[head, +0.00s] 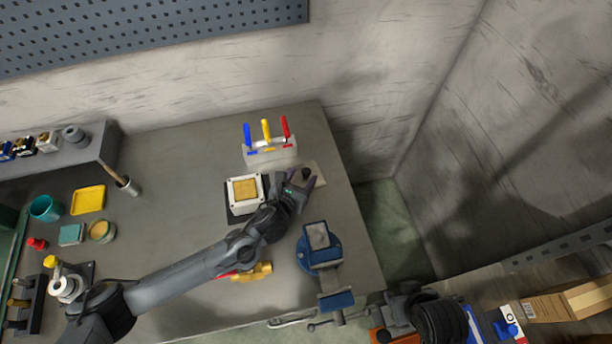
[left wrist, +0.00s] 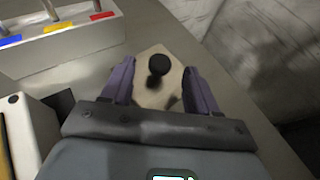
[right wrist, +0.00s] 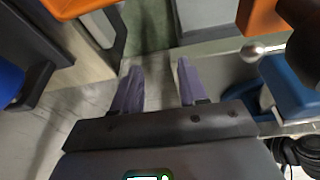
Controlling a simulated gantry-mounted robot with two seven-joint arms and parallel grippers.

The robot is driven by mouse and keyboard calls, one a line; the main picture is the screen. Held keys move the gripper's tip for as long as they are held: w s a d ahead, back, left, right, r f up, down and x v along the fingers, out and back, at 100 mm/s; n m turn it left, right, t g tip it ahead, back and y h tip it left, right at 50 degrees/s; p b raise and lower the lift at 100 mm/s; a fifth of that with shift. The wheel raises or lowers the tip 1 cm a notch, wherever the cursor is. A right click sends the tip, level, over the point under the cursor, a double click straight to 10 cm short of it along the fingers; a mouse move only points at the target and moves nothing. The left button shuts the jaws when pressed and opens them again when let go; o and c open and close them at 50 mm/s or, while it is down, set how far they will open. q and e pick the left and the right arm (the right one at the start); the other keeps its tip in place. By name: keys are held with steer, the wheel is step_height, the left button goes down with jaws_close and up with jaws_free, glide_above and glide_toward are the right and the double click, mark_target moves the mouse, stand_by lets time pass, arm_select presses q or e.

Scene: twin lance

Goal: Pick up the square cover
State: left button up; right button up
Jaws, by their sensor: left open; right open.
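The square cover (head: 316,169) is a flat beige plate with a round black knob on top. It lies on the bench near its right edge. In the left wrist view the cover (left wrist: 152,92) lies ahead, its knob (left wrist: 158,66) between the lines of the two fingers. My left gripper (head: 303,181) is open above the cover's near-left side, partly hiding it in the head view. No contact with the knob shows. My right gripper (right wrist: 155,72) is open and empty beyond the bench's front right corner.
A white square housing (head: 237,207) with a tan square inside stands left of the cover. A rack (head: 272,156) with coloured-handled tools stands behind. A blue vise (head: 321,255) stands in front. Yellow tray (head: 88,199) and jars are farther left.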

mark_target(306, 171)
arm_select(q)
steer(key=shift+x, duration=2.15)
steer(key=shift+r, duration=0.1)
steer(key=shift+c, duration=0.4)
jaws_close()
steer(key=shift+r, duration=0.1)
